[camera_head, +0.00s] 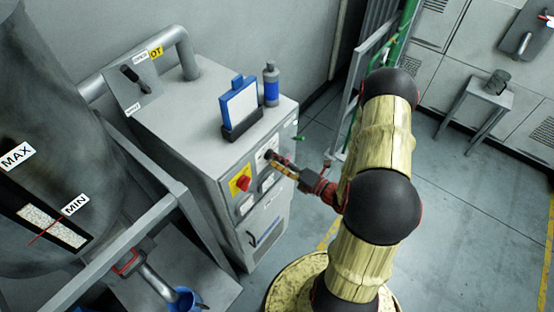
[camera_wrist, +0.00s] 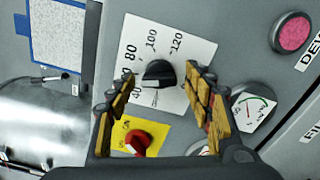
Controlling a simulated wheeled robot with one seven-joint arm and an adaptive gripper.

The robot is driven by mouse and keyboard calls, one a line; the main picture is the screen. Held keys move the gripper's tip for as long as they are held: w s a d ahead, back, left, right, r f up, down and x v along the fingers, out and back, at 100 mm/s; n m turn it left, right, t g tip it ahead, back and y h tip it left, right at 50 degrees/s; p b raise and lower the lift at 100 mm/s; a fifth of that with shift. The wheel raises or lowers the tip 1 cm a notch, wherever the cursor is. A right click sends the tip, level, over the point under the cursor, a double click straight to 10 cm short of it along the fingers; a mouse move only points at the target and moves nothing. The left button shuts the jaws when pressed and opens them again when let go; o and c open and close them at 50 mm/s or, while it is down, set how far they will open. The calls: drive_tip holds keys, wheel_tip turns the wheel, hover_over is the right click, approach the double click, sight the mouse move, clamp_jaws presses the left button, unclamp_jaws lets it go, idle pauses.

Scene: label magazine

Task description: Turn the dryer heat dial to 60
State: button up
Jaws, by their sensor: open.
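The heat dial is a black knob (camera_wrist: 158,74) on a white scale plate (camera_wrist: 178,35), near the middle of the wrist view. I cannot tell exactly where the knob points. My gripper (camera_wrist: 160,76) is open, with one yellow finger on each side of the knob; contact is not clear. In the head view my gripper (camera_head: 282,167) is at the front panel of the grey dryer cabinet (camera_head: 170,130).
A red knob on a yellow plate (camera_wrist: 137,141) sits below the dial. A gauge (camera_wrist: 252,108) and a pink-red button (camera_wrist: 293,32) are to the right. A blue-framed board (camera_head: 240,104) and a blue bottle (camera_head: 271,85) stand on the cabinet top.

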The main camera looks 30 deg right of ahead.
drive_tip(key=v, duration=1.2)
idle(0.6)
